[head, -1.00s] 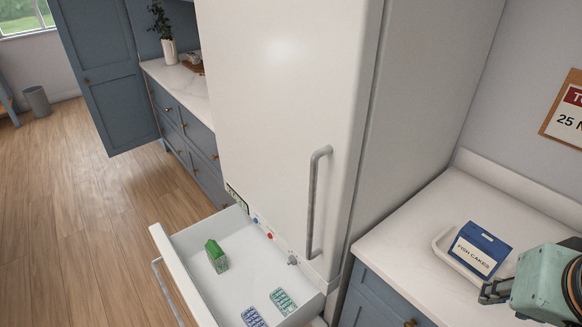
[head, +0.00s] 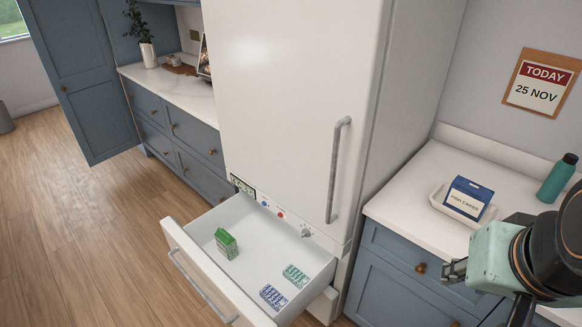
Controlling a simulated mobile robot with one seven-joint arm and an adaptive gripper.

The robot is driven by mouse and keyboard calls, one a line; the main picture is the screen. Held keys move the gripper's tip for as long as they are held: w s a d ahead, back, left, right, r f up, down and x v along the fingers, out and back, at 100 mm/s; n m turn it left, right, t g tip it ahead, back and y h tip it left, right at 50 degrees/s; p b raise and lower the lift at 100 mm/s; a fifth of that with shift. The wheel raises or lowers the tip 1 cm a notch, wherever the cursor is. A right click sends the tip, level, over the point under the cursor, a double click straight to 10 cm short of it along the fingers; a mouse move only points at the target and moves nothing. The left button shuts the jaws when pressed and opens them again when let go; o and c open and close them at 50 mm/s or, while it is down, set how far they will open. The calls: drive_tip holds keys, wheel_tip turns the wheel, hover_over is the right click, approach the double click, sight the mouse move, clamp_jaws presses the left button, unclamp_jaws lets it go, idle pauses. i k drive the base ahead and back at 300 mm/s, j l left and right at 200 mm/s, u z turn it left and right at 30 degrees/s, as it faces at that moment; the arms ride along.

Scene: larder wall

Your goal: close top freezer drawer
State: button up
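The top freezer drawer (head: 188,243) is pulled out below the tall white fridge door (head: 285,110). Its grey bar handle (head: 203,290) runs along the outside of the front panel. Inside the drawer lie a green carton (head: 226,243), a green-and-white pack (head: 296,275) and a blue-and-white pack (head: 273,296). My gripper (head: 455,271) is at the lower right, in front of the blue cabinets and well right of the drawer, touching nothing that I can see. Its fingers are partly hidden, so I cannot tell whether it is open or shut.
A white counter (head: 408,198) stands right of the fridge, with a blue fish cakes box (head: 468,199) in a white tray (head: 437,203) and a teal bottle (head: 557,178). A calendar (head: 541,85) hangs above. Wooden floor (head: 90,240) is clear left of the drawer.

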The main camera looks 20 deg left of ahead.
sight(267, 245)
drive_tip(key=k+j+u, duration=0.15)
drive_tip(key=u, duration=1.55)
